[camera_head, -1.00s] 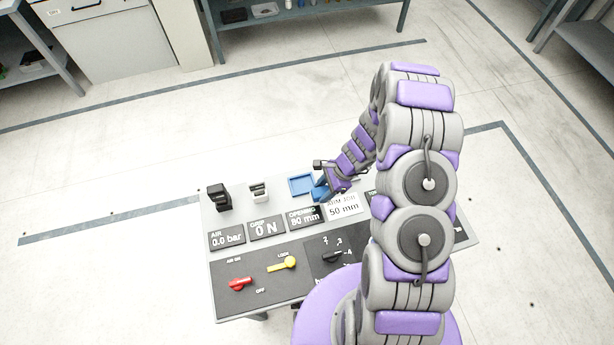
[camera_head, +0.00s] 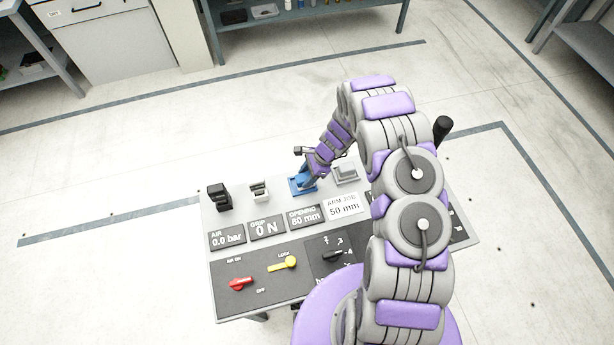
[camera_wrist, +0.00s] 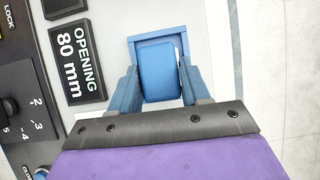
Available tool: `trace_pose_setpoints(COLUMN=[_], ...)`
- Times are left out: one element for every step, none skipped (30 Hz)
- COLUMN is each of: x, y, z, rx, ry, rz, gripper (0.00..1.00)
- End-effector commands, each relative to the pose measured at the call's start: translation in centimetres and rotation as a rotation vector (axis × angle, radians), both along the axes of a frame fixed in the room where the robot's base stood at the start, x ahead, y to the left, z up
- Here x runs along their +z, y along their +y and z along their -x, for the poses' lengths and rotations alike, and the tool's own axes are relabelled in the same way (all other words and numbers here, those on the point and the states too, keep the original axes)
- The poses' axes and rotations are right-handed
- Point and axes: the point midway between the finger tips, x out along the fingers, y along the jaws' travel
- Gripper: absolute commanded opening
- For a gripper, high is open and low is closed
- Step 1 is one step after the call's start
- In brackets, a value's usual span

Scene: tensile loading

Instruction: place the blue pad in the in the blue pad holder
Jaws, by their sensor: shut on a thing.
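The blue pad (camera_wrist: 158,72) sits between the two fingertips of my gripper (camera_wrist: 160,88) in the wrist view, and the gripper is shut on it. The blue pad holder (camera_wrist: 150,34), a shallow blue tray with a raised rim, lies directly beyond and around the pad's far end. The pad overlaps the holder's inside in this view; whether it touches the floor of the holder I cannot tell. In the head view my gripper (camera_head: 306,176) is over the holder (camera_head: 294,188), and the pad is mostly hidden by the fingers.
The grey console (camera_head: 225,310) carries a black fixture (camera_head: 219,197), a small grey fixture (camera_head: 259,191) and a grey block (camera_head: 346,172) around the holder. Display plates, including the "OPENING 80 mm" plate (camera_wrist: 77,62), and red and yellow handles stand nearer.

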Motion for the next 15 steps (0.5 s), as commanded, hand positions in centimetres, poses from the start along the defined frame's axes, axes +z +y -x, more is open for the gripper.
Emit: trace_pose_setpoints(x=[-0.36,-0.37,-0.39,-0.41,-0.43,-0.44,-0.43,-0.43,-0.41,-0.39,-0.38,-0.37,-0.36,-0.34,-0.31], y=[0.15,0.18,0.21,0.2,0.19,0.16,0.12,0.09,0.04,-0.01,-0.05,-0.08,-0.12,-0.14,-0.15], z=[0.23,0.23,0.22,0.21,0.23,0.25,0.24,0.22,0.21,0.19,0.18,0.17,0.14,0.14,0.15], rx=[0.003,0.004,0.005,0.005,0.005,0.005,0.005,0.005,0.005,0.004,0.004,0.003,0.004,0.003,0.002], ry=[0.006,0.006,0.006,0.007,0.007,0.008,0.008,0.008,0.007,0.006,0.006,0.006,0.005,0.006,0.005], rz=[0.001,0.001,0.001,0.0,0.0,-0.001,-0.001,-0.001,-0.001,-0.001,-0.002,-0.002,-0.002,-0.002,-0.002], gripper=[0.09,0.03,0.02,0.02,0.48,0.52,0.55,0.58,0.62,0.65,0.67,0.71,0.72,0.72,0.72])
